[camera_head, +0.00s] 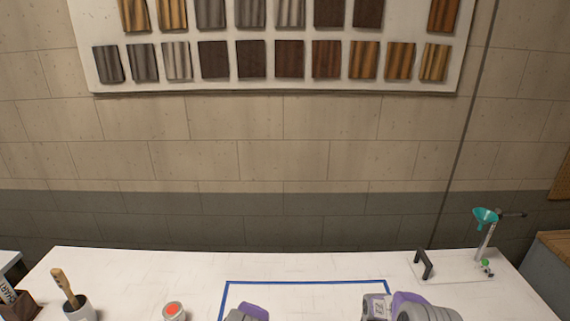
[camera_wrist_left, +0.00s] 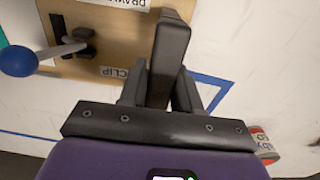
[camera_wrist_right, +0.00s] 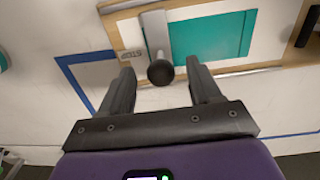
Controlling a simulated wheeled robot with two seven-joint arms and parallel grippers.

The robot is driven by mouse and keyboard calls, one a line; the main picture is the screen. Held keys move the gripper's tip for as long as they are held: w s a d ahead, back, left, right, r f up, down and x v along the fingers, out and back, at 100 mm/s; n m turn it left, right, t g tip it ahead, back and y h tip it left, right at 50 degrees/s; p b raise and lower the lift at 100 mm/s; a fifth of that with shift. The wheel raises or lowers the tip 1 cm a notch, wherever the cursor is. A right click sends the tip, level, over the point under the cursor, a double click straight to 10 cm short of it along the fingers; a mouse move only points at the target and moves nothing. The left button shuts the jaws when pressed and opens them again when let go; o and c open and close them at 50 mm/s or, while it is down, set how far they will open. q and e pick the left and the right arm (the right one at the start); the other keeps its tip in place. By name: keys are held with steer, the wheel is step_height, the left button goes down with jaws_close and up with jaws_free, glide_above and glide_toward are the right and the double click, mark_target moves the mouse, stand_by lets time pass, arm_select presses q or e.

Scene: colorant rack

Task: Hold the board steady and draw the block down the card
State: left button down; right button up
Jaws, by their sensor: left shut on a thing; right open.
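In the left wrist view a wooden board (camera_wrist_left: 105,52) carries a clip lever with a blue ball (camera_wrist_left: 18,61) and a CLIP label (camera_wrist_left: 113,73). My left gripper (camera_wrist_left: 160,92) is shut on an upright black handle (camera_wrist_left: 172,45) at the board's edge. In the right wrist view a teal card (camera_wrist_right: 208,38) lies on the board (camera_wrist_right: 131,33). A metal block (camera_wrist_right: 155,32) with a black knob (camera_wrist_right: 160,72) lies across the card's left part. My right gripper (camera_wrist_right: 160,85) is open, with the knob just ahead, between its finger lines. The head view does not show the board.
Blue tape (camera_head: 305,282) outlines an area on the white table (camera_head: 130,268). A brush cup (camera_head: 78,308) and red-topped can (camera_head: 174,310) stand at left. Wood samples hang on the wall panel (camera_head: 105,75).

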arm_select(q)
steer(key=shift+d, duration=0.1)
arm_select(e)
step_height(320, 180, up, 10)
arm_select(q)
steer(key=c, duration=0.7)
jaws_free()
